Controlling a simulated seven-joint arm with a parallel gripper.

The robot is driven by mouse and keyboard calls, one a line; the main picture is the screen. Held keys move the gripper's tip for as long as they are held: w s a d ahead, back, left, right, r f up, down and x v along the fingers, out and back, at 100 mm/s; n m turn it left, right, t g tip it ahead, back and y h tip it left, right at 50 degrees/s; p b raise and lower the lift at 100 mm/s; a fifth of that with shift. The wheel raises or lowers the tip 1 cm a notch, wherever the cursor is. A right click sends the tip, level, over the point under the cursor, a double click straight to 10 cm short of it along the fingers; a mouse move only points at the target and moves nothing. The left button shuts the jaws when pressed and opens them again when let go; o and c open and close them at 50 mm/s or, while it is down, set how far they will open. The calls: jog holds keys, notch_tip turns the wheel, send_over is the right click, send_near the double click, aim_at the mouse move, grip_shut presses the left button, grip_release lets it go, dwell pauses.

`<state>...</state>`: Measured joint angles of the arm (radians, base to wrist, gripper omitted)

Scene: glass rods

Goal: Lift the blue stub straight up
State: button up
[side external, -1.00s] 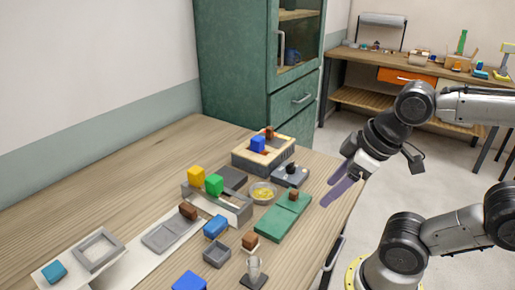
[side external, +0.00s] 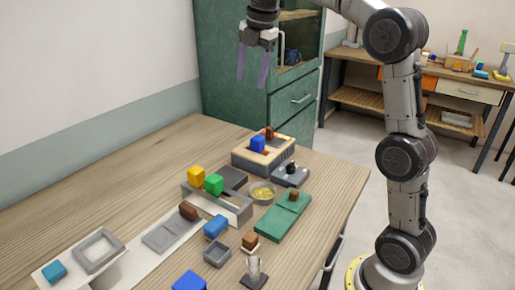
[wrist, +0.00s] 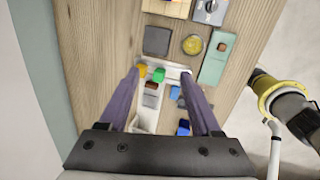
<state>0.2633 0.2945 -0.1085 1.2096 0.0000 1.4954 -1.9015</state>
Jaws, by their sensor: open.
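Several blue pieces are in view, and I cannot tell for sure which is the stub. A blue cube (side external: 258,144) sits on the beige box at the back. A longer blue block (side external: 215,227) lies mid-table and also shows in the wrist view (wrist: 175,92). Another blue block (side external: 189,281) is at the front edge of the picture, and a teal-blue piece (side external: 54,271) is on a pale tray at the left. My gripper (side external: 253,82) points down, open and empty, high above the table. In the wrist view its fingers (wrist: 160,74) stand apart over the table objects.
A grey slotted holder with yellow (side external: 196,173) and green (side external: 214,184) blocks stands mid-table. Nearby are a yellow-filled bowl (side external: 263,193), a green board (side external: 283,216), a small grey tray (side external: 217,255) and a clear glass piece (side external: 254,268). The table's left rear is clear.

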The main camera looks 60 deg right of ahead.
jog(key=w+d+f+g, duration=0.1)
jog(key=w+d+f, duration=0.3)
jog(key=w+d, duration=0.1)
send_over(258, 148)
jog(key=w, duration=0.2)
notch_tip(258, 148, down, 9)
jog(key=shift+m+g+y, duration=0.4)
jog(key=shift+g, duration=0.5)
jog(key=f, duration=0.2)
jog(key=d+f, duration=0.1)
jog(key=f, duration=0.1)
jog(key=d+f, duration=0.1)
jog(key=f, duration=0.1)
jog(key=shift+s+d, duration=0.1)
jog(key=shift+d, duration=0.05)
notch_tip(258, 148, down, 7)
jog(key=shift+r, duration=0.15)
jog(key=shift+s+f, duration=0.15)
jog(key=shift+f, duration=2.85)
grip_shut()
